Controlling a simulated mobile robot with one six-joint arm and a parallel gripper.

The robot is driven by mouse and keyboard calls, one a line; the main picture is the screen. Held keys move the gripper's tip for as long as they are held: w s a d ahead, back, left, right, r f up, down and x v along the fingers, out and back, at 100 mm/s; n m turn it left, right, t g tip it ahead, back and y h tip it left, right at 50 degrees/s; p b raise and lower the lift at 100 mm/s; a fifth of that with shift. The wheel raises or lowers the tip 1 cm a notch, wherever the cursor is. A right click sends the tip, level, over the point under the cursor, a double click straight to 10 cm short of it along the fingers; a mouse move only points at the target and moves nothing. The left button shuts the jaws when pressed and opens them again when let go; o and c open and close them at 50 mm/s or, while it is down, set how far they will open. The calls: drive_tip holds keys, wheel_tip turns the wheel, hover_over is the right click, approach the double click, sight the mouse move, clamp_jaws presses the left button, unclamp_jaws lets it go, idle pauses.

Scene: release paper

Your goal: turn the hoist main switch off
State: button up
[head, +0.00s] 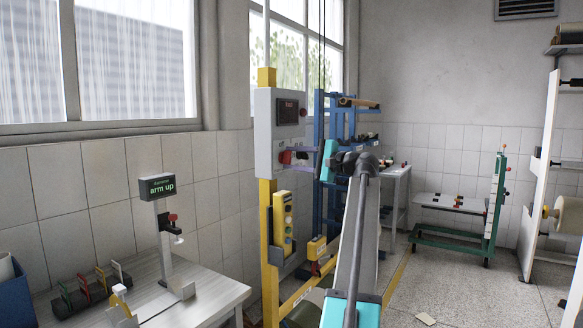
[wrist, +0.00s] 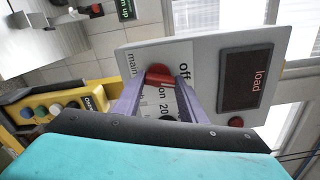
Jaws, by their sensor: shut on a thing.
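The hoist main switch is a red handle (wrist: 160,77) on the front of a grey control box (wrist: 140,58), with "off", "on" and "main" lettering around it. In the head view the red handle (head: 286,157) sits low on the grey box (head: 263,130). My gripper (wrist: 158,84) has its two purple fingers on either side of the red handle and is shut on it. In the head view my gripper (head: 300,153) reaches the box from the right. The fingers hide part of the lettering, and I cannot tell which mark the handle points to.
A dark display (wrist: 245,79) reading "load" is on the same box, with a red button (wrist: 236,122) beside it. A yellow button pendant (head: 282,222) hangs below the box. A bench (head: 210,289) with an "arm up" sign (head: 158,187) stands left. A blue rack is behind.

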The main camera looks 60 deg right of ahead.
drive_tip(key=shift+a+n+b, duration=0.1)
drive_tip(key=shift+n+b, duration=0.95)
drive_tip(key=shift+n, duration=0.65)
drive_tip(key=o, duration=1.1)
drive_tip(key=shift+c, duration=0.2)
drive_tip(key=shift+s, duration=0.1)
drive_tip(key=s+b, duration=0.1)
drive_tip(key=s, duration=1.2)
drive_tip(key=shift+s+b, duration=0.3)
drive_tip(key=shift+b, duration=0.1)
